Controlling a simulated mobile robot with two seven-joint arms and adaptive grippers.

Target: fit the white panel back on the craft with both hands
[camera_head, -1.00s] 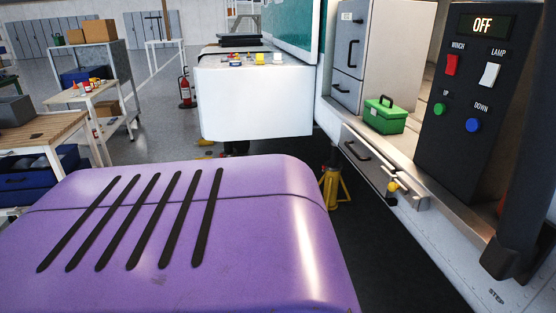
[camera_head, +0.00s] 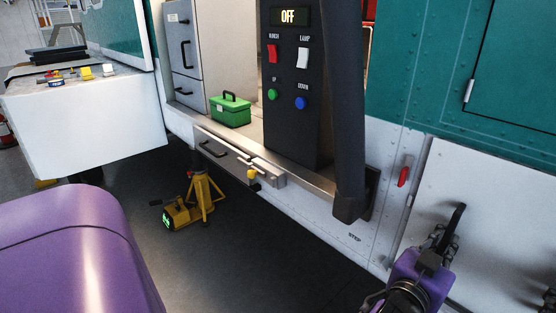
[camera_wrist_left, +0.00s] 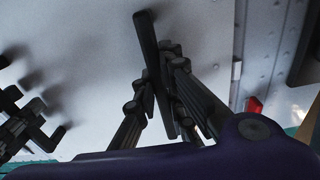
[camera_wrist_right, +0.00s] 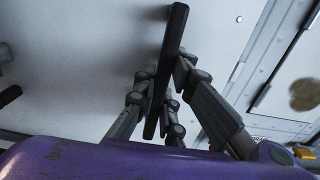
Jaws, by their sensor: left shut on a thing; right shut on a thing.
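The white panel (camera_head: 490,195) stands upright against the craft's side at the right of the head view, its left edge next to a riveted white frame strip. My left gripper (camera_head: 441,240) is shut on the panel's black bar handle (camera_head: 455,222). The left wrist view shows the fingers on both sides of that handle (camera_wrist_left: 144,35). My right gripper (camera_wrist_right: 157,90) is shut on another black bar handle (camera_wrist_right: 176,30) on the white panel (camera_wrist_right: 85,60). In the head view only a dark bit shows at the right edge. Whether the panel sits flush cannot be told.
A red latch (camera_head: 403,176) sits on the frame left of the panel. A black control post (camera_head: 297,125) and thick dark upright (camera_head: 350,120) stand at the doorway. A yellow jack (camera_head: 200,190) is on the floor. A purple cowling (camera_head: 75,250) fills the lower left.

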